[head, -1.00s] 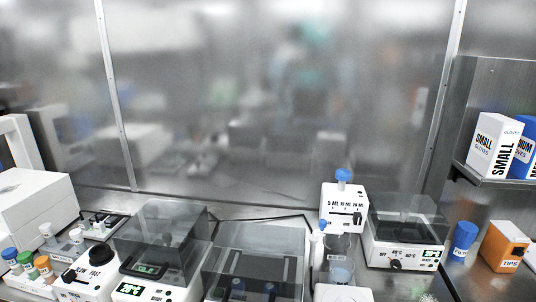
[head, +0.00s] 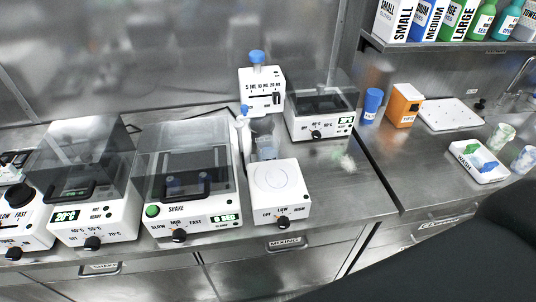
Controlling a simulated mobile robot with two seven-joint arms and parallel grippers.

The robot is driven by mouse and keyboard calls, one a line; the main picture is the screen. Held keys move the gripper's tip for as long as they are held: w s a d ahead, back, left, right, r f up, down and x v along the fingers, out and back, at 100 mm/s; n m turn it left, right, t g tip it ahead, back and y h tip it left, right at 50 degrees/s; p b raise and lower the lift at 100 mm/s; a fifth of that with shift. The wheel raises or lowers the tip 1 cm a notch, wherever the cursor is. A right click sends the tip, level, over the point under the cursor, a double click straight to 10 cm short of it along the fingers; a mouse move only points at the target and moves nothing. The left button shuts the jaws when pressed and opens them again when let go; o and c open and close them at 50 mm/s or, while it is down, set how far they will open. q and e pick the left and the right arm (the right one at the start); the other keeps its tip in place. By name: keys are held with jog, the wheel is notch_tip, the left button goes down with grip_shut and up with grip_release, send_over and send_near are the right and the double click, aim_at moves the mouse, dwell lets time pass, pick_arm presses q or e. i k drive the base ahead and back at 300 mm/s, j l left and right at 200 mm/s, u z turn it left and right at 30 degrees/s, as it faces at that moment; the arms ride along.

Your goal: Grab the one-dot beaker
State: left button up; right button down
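A clear beaker (head: 267,149) stands under the white dispenser marked 5, 10 and 20 ML (head: 262,90), behind the mixing plate. Two cup-like vessels with greenish-white patterns stand at the far right: one cup (head: 501,136) behind the wash tray and another cup (head: 523,159) at its right. I cannot make out a single dot on any of these. Neither gripper shows in the head view. A dark shape, probably part of my arm, fills the lower right corner.
A white mixing plate (head: 275,191), a lidded shaker (head: 187,211) and a lidded heater (head: 90,218) line the bench. Another heater (head: 321,122) stands behind. Right are a blue cylinder (head: 372,104), an orange tips box (head: 404,105) and a wash tray (head: 482,171). Bench right of the mixing plate is largely clear.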

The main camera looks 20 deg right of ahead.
aim_at(268, 145)
jog(key=k+l, duration=0.1)
jog(key=l, duration=0.35)
jog(key=k+l+u, duration=0.15)
jog(key=l, duration=0.25)
jog(key=k+l, duration=0.1)
jog(key=l, duration=0.35)
jog(key=k+l+u, duration=0.1)
jog(key=l, duration=0.3)
jog(key=k+l+u, duration=0.1)
jog(key=l, duration=0.3)
jog(key=k+l, duration=0.25)
jog(key=l, duration=0.15)
jog(key=u, duration=0.05)
